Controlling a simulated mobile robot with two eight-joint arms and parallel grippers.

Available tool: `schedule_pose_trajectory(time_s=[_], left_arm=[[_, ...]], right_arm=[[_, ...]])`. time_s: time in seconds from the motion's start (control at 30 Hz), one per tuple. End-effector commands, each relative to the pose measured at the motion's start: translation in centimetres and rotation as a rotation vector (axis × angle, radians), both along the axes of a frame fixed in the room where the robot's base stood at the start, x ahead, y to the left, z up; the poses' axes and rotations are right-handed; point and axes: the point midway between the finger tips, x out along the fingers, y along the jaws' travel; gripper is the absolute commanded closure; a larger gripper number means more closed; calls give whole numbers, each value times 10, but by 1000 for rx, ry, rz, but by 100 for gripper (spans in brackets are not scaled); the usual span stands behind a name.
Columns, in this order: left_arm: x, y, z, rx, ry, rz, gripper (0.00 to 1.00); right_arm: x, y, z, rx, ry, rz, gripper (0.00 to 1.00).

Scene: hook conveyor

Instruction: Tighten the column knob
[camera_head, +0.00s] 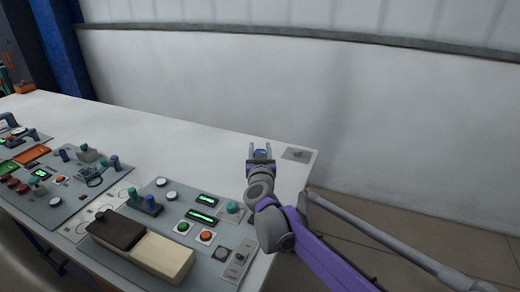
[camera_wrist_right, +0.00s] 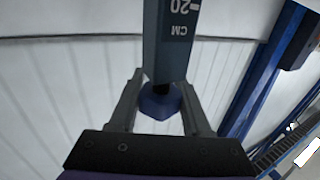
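In the right wrist view a dark grey column (camera_wrist_right: 171,45) marked "20 CM" comes down from the top edge. A dark blue faceted knob (camera_wrist_right: 160,101) shows at its lower end. The two fingers of my right gripper (camera_wrist_right: 160,88) lie one on each side of the knob, very close to its sides. I cannot tell whether they press on it. In the head view my right gripper (camera_head: 261,150) is above the far right part of the table, with a small blue-purple piece between its fingers. My left gripper is not in view.
The white table (camera_head: 190,135) holds a control panel (camera_head: 165,213) with buttons, green displays and a brown and cream box (camera_head: 143,246). A small grey plate (camera_head: 297,154) lies at the far right corner. A white wall stands behind. The table's back strip is clear.

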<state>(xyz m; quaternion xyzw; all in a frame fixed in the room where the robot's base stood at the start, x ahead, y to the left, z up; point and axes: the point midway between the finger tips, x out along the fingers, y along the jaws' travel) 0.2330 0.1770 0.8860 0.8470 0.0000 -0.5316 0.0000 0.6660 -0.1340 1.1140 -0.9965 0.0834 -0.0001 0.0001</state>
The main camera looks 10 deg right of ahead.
Motion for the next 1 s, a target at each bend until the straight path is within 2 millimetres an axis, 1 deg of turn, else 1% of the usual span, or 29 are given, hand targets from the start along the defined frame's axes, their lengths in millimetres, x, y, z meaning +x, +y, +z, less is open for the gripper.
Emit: schedule_pose_trajectory(time_s=[0.03, 0.23, 0.47, 0.63, 0.77, 1.0], left_arm=[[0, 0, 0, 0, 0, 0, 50], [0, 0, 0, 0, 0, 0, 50], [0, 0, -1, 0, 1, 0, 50], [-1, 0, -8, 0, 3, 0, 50], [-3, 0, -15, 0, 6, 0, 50], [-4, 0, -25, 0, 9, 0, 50]], right_arm=[[0, 0, 0, 0, 0, 0, 63], [0, 0, 0, 0, 0, 0, 99], [0, 0, 0, 0, 0, -10, 100], [0, -1, -2, 1, 1, -57, 100], [-1, -1, -3, 1, 2, -129, 100], [-2, -6, -3, 0, 2, -334, 100]])
